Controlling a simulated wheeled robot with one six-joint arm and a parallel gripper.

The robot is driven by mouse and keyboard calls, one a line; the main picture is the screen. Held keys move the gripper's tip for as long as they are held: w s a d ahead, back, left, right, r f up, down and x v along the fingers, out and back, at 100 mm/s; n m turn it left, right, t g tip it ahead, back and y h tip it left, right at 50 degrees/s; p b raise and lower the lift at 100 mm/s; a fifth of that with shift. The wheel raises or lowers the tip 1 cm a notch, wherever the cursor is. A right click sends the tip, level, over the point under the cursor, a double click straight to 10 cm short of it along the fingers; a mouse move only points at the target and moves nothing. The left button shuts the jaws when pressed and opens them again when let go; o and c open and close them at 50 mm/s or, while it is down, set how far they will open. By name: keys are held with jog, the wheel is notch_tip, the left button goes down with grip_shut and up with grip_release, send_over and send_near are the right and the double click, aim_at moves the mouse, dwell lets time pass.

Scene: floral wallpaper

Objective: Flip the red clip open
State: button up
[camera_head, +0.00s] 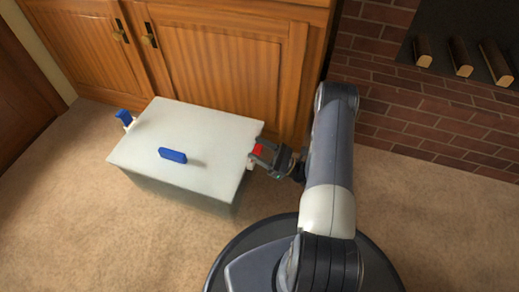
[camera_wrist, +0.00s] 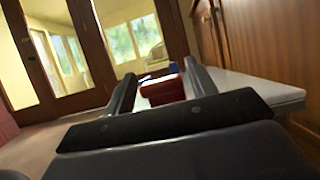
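The white box (camera_head: 190,145) stands on the carpet, its lid on top. The red clip (camera_head: 258,149) is at the right side of the box near the lid's edge; its tilt is hard to tell because my gripper partly covers it. My gripper (camera_head: 262,155) is right at this clip. In the wrist view the red clip (camera_wrist: 163,92) shows between the two spread fingers of my gripper (camera_wrist: 160,85). The fingers are apart, and I cannot tell whether either touches the clip.
A blue clip (camera_head: 124,117) sticks up at the box's left side, and a blue handle (camera_head: 172,155) is on the lid. Wooden cabinets (camera_head: 220,60) stand close behind the box. A brick fireplace (camera_head: 440,120) is at the right. Carpet (camera_head: 60,210) is clear to the left and front.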

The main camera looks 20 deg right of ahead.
jog(key=shift+o, duration=0.7)
jog(key=p+v, duration=0.2)
jog(key=v, duration=0.9)
jog(key=shift+w+a, duration=0.1)
jog(key=shift+a, duration=0.05)
jog(key=x, duration=0.5)
jog(key=b+x, duration=0.1)
jog(key=x, duration=0.5)
jog(key=shift+r, duration=0.25)
jog(key=shift+a+g+h, duration=0.1)
jog(key=shift+g+h, duration=0.2)
jog(key=shift+h, duration=0.1)
jog(key=shift+f, duration=0.3)
